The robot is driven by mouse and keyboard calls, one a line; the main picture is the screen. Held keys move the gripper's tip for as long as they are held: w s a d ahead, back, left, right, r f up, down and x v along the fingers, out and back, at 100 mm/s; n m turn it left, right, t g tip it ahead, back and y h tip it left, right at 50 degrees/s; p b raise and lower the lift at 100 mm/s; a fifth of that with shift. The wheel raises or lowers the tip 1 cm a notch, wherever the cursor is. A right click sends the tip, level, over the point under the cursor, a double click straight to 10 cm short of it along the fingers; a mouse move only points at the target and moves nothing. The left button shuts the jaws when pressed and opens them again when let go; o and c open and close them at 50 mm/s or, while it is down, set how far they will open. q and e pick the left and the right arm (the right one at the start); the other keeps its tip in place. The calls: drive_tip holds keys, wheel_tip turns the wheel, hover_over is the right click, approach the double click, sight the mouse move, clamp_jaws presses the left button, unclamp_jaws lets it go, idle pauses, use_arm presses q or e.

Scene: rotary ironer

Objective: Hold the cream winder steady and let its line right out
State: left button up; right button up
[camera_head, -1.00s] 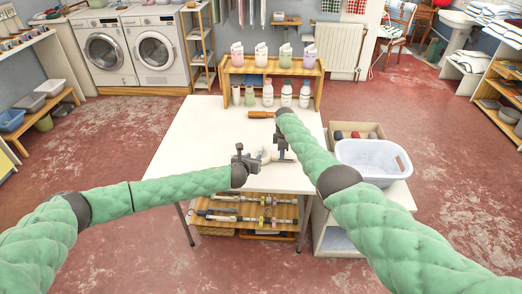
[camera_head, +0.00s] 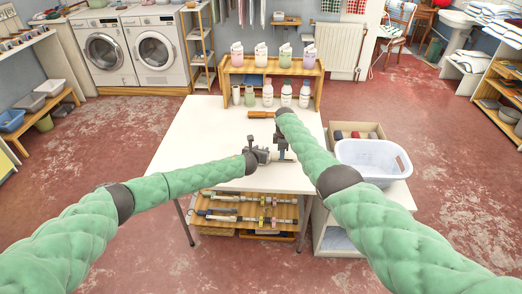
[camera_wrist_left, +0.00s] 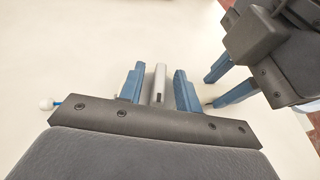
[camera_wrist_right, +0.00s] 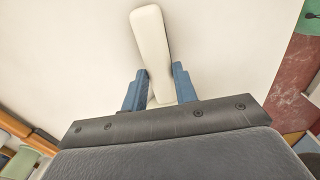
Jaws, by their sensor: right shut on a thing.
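The cream winder (camera_wrist_right: 152,45) shows in the right wrist view as a pale, rounded, elongated body. My right gripper (camera_wrist_right: 158,90) is shut on its near end, with the far part sticking out beyond the fingertips. In the left wrist view, a narrow grey bar (camera_wrist_left: 159,84) stands between the spread fingers of my left gripper (camera_wrist_left: 159,82), with gaps beside it; whether it belongs to the winder I cannot tell. In the head view, my left gripper (camera_head: 272,155) and right gripper (camera_head: 282,156) are close together and mostly hide the winder.
The white table (camera_head: 205,135) is largely clear at left. An orange-handled tool (camera_head: 262,114) lies behind the grippers. A wooden rack (camera_head: 318,88) with several bottles stands at the back. A pale basket (camera_head: 372,160) is to the right.

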use_arm(q)
drive_tip(key=shift+w+f, duration=0.1)
drive_tip(key=shift+w, duration=0.15)
drive_tip(key=shift+c, duration=0.4)
drive_tip(key=shift+d, duration=0.1)
clamp_jaws()
drive_tip(key=shift+d+n+y, duration=0.1)
drive_tip(key=shift+n+y, duration=0.6)
drive_tip(key=shift+y, duration=0.2)
drive_tip(key=shift+n+y, duration=0.8)
drive_tip(key=shift+y, duration=0.1)
